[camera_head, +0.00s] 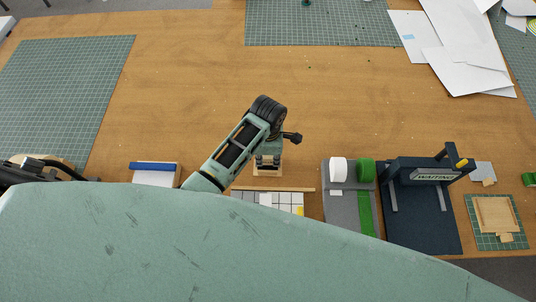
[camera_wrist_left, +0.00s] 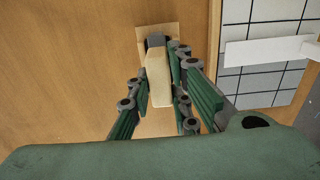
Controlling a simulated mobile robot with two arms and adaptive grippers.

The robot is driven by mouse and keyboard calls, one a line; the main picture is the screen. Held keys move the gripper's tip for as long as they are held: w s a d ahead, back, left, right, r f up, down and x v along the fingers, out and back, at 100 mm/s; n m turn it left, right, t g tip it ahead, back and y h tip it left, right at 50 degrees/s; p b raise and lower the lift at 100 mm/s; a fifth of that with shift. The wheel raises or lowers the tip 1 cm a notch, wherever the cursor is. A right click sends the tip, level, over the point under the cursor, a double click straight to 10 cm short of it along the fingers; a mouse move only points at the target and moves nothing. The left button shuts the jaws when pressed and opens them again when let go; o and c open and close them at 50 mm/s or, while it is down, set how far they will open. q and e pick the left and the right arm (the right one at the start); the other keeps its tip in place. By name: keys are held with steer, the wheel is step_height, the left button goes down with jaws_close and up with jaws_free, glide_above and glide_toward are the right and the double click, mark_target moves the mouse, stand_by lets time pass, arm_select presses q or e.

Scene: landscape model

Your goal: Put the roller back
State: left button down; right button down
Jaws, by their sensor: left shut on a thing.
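My left gripper (camera_head: 268,160) reaches down over the table. In the left wrist view, its green-padded fingers (camera_wrist_left: 160,88) are shut on the roller (camera_wrist_left: 158,85), whose pale wooden handle lies between them. The roller's dark and grey far end (camera_wrist_left: 155,41) lies over a small light wooden plate (camera_wrist_left: 171,30). That plate also shows just below the gripper in the head view (camera_head: 266,173). Whether the roller touches the plate is hard to tell. My right gripper is not in view.
A white tiled board (camera_head: 286,198) with a wooden strip lies just in front. To the right stand a grey tray with white and green rolls (camera_head: 339,171) and a dark stand marked WAITING (camera_head: 435,175). A blue-edged white block (camera_head: 154,170) lies left.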

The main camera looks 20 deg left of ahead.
arm_select(q)
steer(key=c, duration=1.5)
jaws_free()
steer(key=shift+c, duration=0.2)
step_height(320, 180, up, 12)
steer(key=shift+s, duration=0.1)
